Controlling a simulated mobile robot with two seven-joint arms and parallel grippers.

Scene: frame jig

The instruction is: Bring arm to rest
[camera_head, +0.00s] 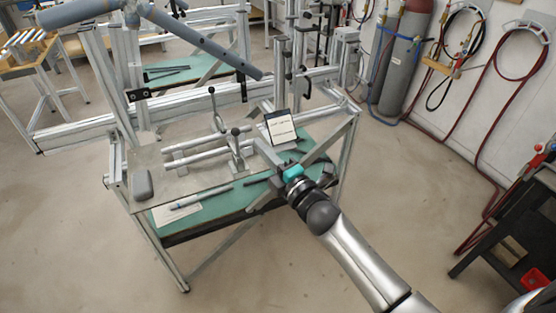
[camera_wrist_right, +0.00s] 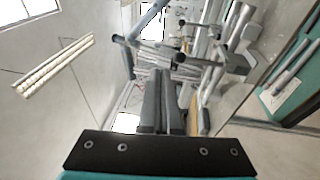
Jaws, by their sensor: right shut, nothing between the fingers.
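My right arm (camera_head: 355,250) reaches in from the lower right of the head view. Its gripper (camera_head: 258,181) is over the right part of the jig bench, near the teal shelf (camera_head: 215,207); I cannot tell its exact height above it. In the right wrist view its two dark grey fingers (camera_wrist_right: 163,100) lie side by side, shut, with nothing held. My left arm and gripper are not in view.
The metal frame jig (camera_head: 240,91) carries clamps, a small sign (camera_head: 281,127) and blue-grey tubes (camera_head: 205,42) above. Gas cylinders (camera_head: 402,60) stand by the right wall with hoses. A dark cart (camera_head: 500,235) is at right. Open floor (camera_head: 400,180) lies between.

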